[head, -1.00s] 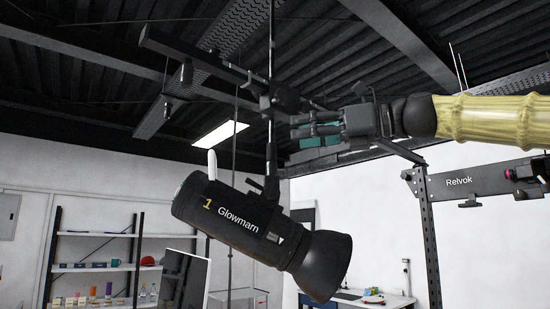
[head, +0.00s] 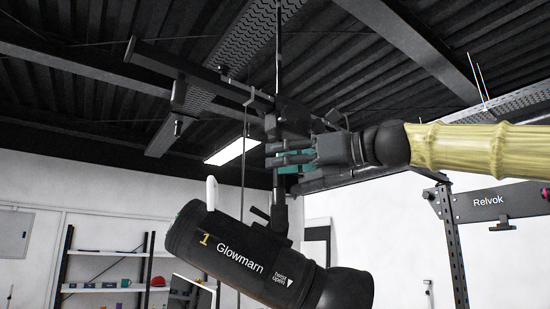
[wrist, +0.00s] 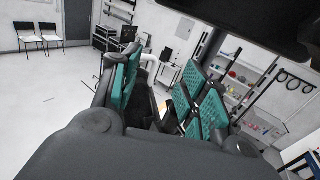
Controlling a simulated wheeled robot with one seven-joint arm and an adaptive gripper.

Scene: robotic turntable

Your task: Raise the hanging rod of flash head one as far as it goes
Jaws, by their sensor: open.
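Flash head one (head: 240,258) is a black cylinder marked "1 Glowmarn" in the head view, tilted with its wide end low at the right. It hangs from a vertical hanging rod (head: 279,50), which runs up through a dark clamp (head: 284,115) on the overhead rail. My gripper (head: 272,160) comes in from the right, just below the clamp, with its fingertips at the rod. It is open, its teal pads apart in the wrist view (wrist: 155,82). Fingers hide part of the rod; I cannot tell whether they touch it.
The overhead rail (head: 190,70) crosses above the flash head. A black upright (head: 451,245) with a "Relvok" crossbar (head: 488,202) stands at the right. White shelves (head: 110,255) are behind at the left. The wrist view shows open floor (wrist: 50,100) at the left.

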